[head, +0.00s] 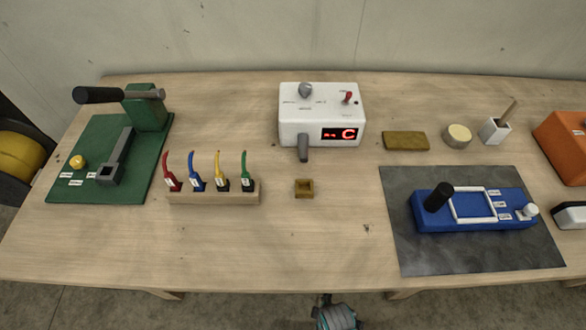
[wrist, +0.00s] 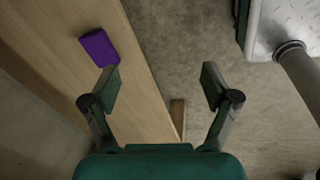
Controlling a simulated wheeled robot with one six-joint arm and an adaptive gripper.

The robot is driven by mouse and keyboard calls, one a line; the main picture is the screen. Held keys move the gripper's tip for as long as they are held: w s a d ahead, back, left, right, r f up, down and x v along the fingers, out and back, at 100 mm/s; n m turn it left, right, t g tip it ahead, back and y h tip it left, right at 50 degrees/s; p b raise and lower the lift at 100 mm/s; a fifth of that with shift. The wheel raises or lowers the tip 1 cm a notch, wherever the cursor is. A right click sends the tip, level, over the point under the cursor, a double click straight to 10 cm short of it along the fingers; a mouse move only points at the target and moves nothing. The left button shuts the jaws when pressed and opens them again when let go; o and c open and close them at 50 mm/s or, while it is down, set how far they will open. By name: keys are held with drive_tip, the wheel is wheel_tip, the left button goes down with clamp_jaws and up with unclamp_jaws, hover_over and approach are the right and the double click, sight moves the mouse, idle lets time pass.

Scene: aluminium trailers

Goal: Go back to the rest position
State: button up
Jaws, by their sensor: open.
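My gripper (wrist: 161,84) shows in the wrist view with its two fingers spread wide apart. Nothing is between them; bare grey floor and the edge of a wooden surface show beyond. In the head view only a grey and teal part of my arm shows at the bottom edge, in front of the workbench (head: 270,240). The fingertips cannot be made out there.
A purple block (wrist: 99,47) lies on a wooden surface (wrist: 140,75) left of the fingers. The bench holds a green press (head: 145,107), a rack of coloured tools (head: 215,197), a white device (head: 318,115) and a blue fixture (head: 470,208). The bench's front middle is clear.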

drive_tip(key=s+d+r+m+t, duration=0.3)
drive_tip(key=s+r+m, duration=0.1)
drive_tip(key=r, duration=0.3)
drive_tip(key=s+d+r+m+t, duration=0.3)
drive_tip(key=s+r, duration=0.1)
drive_tip(key=r, duration=0.3)
drive_tip(key=s+d+r+m+t, duration=0.1)
drive_tip(key=s+r+m+t, duration=0.1)
drive_tip(key=r, duration=1.1)
drive_tip(key=s+d+r+m+t, duration=0.2)
drive_tip(key=r+m+t, duration=0.3)
drive_tip(key=r, duration=0.8)
drive_tip(key=shift+s+m+h, duration=0.4)
drive_tip(key=shift+s+m, duration=0.2)
drive_tip(key=shift+s, duration=0.1)
